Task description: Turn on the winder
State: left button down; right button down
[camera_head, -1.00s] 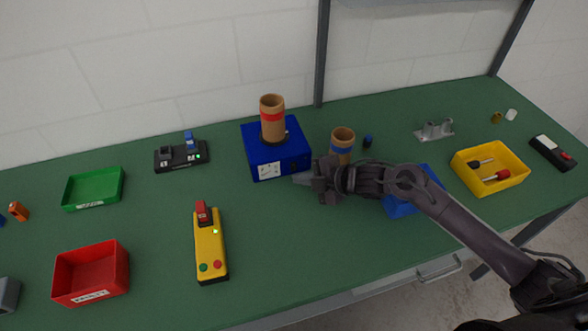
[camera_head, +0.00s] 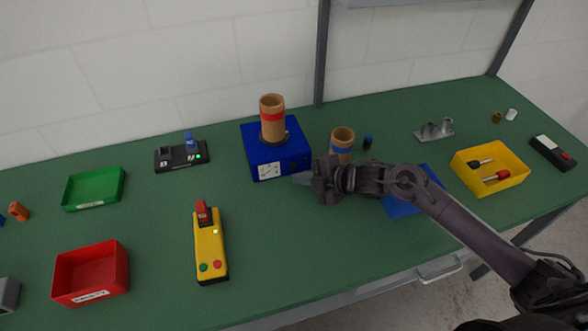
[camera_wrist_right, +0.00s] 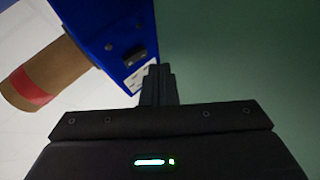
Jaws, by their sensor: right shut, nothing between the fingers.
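My left gripper is out of view.
A blue mat or tray (camera_head: 402,208) lies under my forearm. A yellow controller (camera_head: 209,247), a red bin (camera_head: 91,270) and a green tray (camera_head: 95,187) are left. A yellow bin (camera_head: 490,168) is right.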

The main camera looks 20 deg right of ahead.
jog(key=shift+w, duration=0.1)
jog(key=shift+w, duration=0.35)
jog(key=shift+w+f+b, duration=0.1)
jog(key=shift+w+b, duration=0.15)
jog(key=shift+b, duration=0.15)
dwell(0.3)
jog(key=shift+s, duration=0.15)
jog(key=shift+s+p, duration=0.4)
jog(key=shift+s, duration=0.15)
jog(key=shift+s, duration=0.1)
jog(key=shift+s+r+p, duration=0.2)
jog(key=shift+s+p, duration=0.15)
jog(key=shift+p, duration=0.05)
jog(key=shift+s+d+r+p, duration=0.15)
jog(key=shift+s+p, duration=0.35)
jog(key=shift+s, duration=0.55)
jog(key=shift+s+a+r+p, duration=0.1)
jog(key=shift+s+p, duration=0.35)
jog(key=shift+s, duration=0.55)
